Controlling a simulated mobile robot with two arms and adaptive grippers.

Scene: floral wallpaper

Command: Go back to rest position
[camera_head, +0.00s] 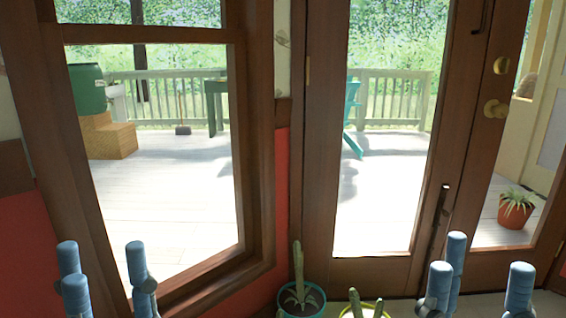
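My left gripper (105,277) is at the bottom left, in front of the window. Its blue fingertips point up and stand apart, with nothing between them. My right gripper (483,276) is at the bottom right, in front of the glass door. Its blue fingertips also point up and stand apart, with nothing between them. Both grippers are open and empty. My arms behind the fingers are cut off by the lower edge of the view.
A wood-framed window (255,170) is at the left and a wooden glass door (320,180) at the right. A potted cactus (299,290) stands low between the grippers, beside another plant in a yellow-rimmed pot (375,310). A deck lies beyond the glass.

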